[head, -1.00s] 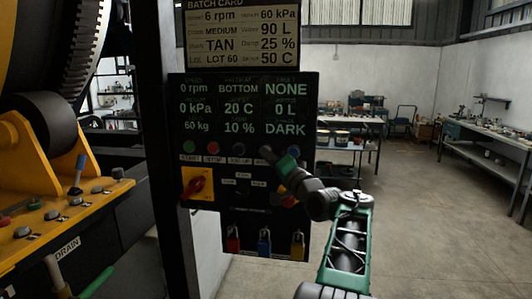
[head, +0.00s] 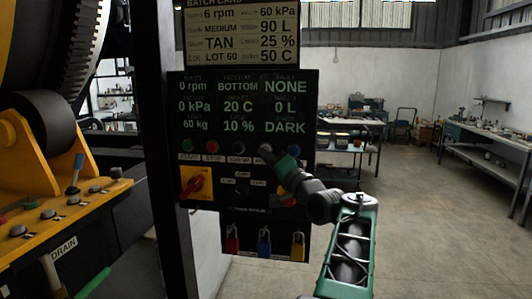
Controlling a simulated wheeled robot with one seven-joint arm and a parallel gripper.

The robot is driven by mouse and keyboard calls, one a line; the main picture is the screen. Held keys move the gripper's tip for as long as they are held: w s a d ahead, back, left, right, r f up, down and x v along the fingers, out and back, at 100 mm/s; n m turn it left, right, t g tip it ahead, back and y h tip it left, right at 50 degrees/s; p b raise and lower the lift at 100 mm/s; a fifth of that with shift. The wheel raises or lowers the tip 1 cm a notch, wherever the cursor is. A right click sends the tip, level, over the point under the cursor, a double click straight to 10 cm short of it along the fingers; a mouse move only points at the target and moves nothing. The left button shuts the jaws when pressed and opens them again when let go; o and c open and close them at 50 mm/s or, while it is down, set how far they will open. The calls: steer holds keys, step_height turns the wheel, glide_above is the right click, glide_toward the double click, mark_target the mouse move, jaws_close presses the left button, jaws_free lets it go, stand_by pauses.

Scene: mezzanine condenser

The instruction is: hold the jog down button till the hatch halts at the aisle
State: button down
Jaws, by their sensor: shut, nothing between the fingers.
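The control panel (head: 295,108) is a dark upright board with green readouts; the hatch readout says BOTTOM. Its button row has a green button (head: 188,146), a red button (head: 212,147) and a dark button (head: 239,147), whose small label seems to read jog up. My gripper (head: 265,149) is shut, its tip at the row just right of the dark button. It covers that spot, so the jog down button is hidden. I cannot tell whether the tip touches or presses it. The hatch itself cannot be made out.
A red rotary switch (head: 194,183) on a yellow plate and small dark knobs sit below the row. Red, blue and yellow padlocks (head: 264,243) hang lower. A yellow machine console (head: 60,222) with levers stands left. Open floor and workbenches lie right.

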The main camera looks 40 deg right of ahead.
steer(key=s+a+b, duration=0.1)
steer(key=a, duration=0.1)
steer(key=s+a+b, duration=0.2)
stand_by(0.3)
steer(key=w+a+f+n+g+y, duration=0.1)
steer(key=w+a+f+n+g, duration=0.25)
steer(key=a+f, duration=0.65)
steer(key=w+a+f+n+g+y, duration=0.2)
steer(key=a+f+n+g, duration=0.15)
steer(key=a+f, duration=0.65)
steer(key=s+a+f+n+g, duration=0.3)
steer(key=s+a+f+g, duration=0.2)
steer(key=s+a+f, duration=0.2)
steer(key=s+a+f+n+g, duration=0.3)
steer(key=s+a+f+g, duration=0.2)
steer(key=s+a+f, duration=0.3)
steer(key=s+f, duration=0.4)
steer(key=s, duration=0.2)
